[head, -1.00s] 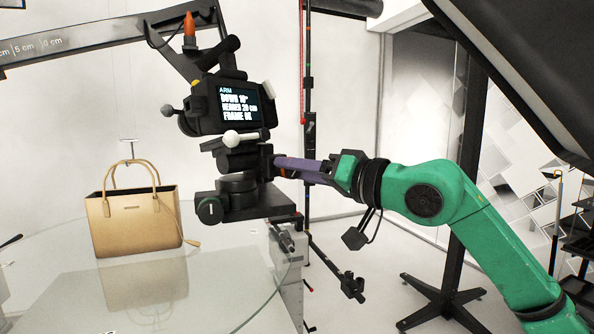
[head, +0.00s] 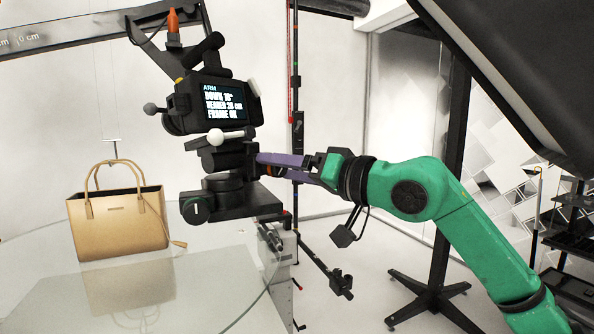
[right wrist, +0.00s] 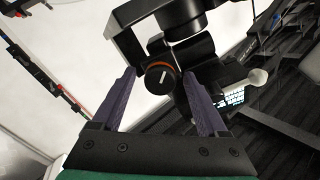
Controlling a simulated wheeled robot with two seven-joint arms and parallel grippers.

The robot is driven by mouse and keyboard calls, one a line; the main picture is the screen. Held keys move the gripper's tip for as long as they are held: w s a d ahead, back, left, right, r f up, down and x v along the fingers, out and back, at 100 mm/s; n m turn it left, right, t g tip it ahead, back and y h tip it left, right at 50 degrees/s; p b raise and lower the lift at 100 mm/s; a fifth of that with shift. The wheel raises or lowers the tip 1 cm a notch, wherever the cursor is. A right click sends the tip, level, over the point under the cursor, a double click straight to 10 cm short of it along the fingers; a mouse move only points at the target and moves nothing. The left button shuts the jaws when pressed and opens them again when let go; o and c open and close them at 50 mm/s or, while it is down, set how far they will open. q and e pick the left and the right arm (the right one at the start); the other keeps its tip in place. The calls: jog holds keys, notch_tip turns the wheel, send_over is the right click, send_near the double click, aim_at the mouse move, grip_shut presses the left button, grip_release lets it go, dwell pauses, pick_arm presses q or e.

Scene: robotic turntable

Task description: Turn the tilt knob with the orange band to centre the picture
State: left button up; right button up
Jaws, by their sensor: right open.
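In the head view the right gripper (head: 258,165) reaches the camera head from the right, and the knob is mostly hidden. The camera (head: 212,103) has a screen (head: 223,102) that reads ARM, DOWN 10°, NEARER 20 cm and a FRAME line. My left gripper is not in view.
A tan handbag (head: 120,225) stands on the glass turntable (head: 50,285) at the left. Another dark knob (head: 196,209) with a white mark sits below the camera. A white-tipped handle (head: 216,137) sticks out close by. A dark stand (head: 436,295) is behind my right arm.

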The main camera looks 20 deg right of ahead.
jog(key=b+v, duration=0.7)
jog(key=v, duration=0.7)
jog(key=shift+s+d, duration=0.1)
jog(key=shift+s, duration=0.05)
